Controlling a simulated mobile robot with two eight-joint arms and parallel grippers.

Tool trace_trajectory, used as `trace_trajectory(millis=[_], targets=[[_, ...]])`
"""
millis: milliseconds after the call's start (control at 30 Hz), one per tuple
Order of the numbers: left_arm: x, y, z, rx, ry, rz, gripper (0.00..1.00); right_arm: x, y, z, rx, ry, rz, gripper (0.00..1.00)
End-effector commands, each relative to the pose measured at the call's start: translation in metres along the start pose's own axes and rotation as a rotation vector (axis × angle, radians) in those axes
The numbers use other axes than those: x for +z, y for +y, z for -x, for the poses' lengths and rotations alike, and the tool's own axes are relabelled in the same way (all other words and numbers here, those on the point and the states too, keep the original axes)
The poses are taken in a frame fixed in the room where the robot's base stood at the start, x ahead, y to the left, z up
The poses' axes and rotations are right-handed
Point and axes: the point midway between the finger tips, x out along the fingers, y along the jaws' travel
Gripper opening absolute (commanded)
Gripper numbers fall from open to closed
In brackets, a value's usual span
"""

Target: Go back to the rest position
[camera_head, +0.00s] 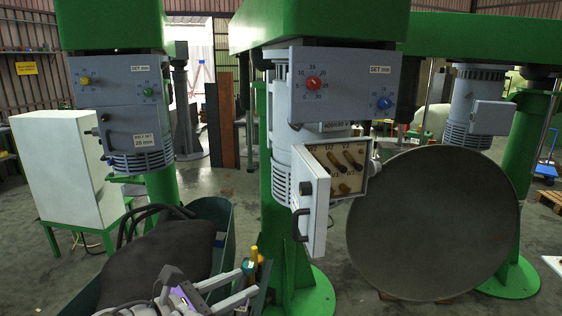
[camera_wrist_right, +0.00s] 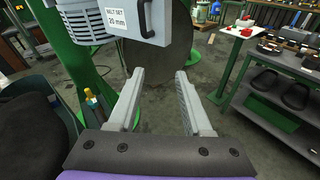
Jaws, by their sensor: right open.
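My right gripper (camera_head: 248,283) is low in the head view, in front of the middle machine's green column (camera_head: 285,220). In the right wrist view its two grey fingers (camera_wrist_right: 160,80) stand apart with nothing between them. The middle disperser's grey control panel (camera_head: 345,85) carries a red and a blue knob. Below it a terminal box (camera_head: 340,165) is open, its door (camera_head: 312,205) swung out, with brass-coloured terminals inside. The left machine's panel (camera_head: 118,80) has a yellow and a green knob. My left gripper is not in view.
A teal bin (camera_head: 222,225) with a black bulky thing (camera_head: 160,262) stands beside my right gripper. A yellow-topped tool (camera_head: 254,254) is close by. A large dark disc (camera_head: 435,225) stands at right. The wrist view shows a green-framed workbench (camera_wrist_right: 280,60) with parts at right.

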Motion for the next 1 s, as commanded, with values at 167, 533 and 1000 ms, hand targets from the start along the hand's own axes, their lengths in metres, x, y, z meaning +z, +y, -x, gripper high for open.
trace_trajectory(millis=[167, 533, 1000], targets=[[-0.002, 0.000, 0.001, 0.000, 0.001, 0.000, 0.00, -0.029, -0.076, -0.082, -0.131, 0.230, -0.251, 0.50], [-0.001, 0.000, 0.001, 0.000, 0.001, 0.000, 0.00, -0.145, -0.281, -0.130, -0.701, 0.682, -1.343, 0.50], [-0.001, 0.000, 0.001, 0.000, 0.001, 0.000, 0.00, -0.201, -0.339, -0.106, -1.119, 0.745, -2.200, 0.50]])
